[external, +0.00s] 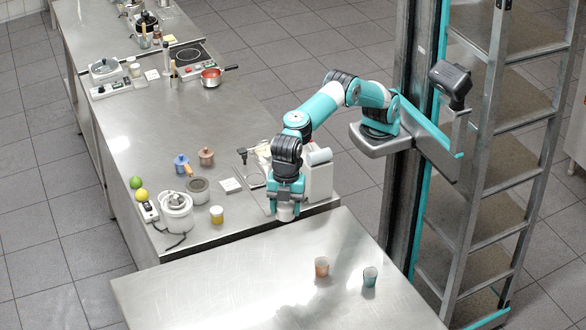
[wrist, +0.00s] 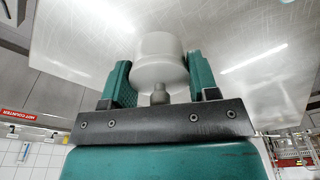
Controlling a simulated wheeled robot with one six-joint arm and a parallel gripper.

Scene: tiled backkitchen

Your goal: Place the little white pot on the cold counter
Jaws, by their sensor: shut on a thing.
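The little white pot (wrist: 158,62) is between the two teal fingers of my gripper (wrist: 158,85) in the wrist view. My gripper is shut on it. In the external view the pot (external: 286,213) shows as a pale shape under my downward-pointing gripper (external: 287,203), by the front right end of the long steel counter (external: 130,118). A second steel counter (external: 250,285) stands in front, with its middle bare. No label in the external view tells which one is the cold counter. Whether the pot touches any surface is unclear.
An orange cup (external: 321,267) and a teal cup (external: 370,277) stand on the front counter's right side. A red "hot counter" sign (wrist: 30,119) shows in the wrist view.

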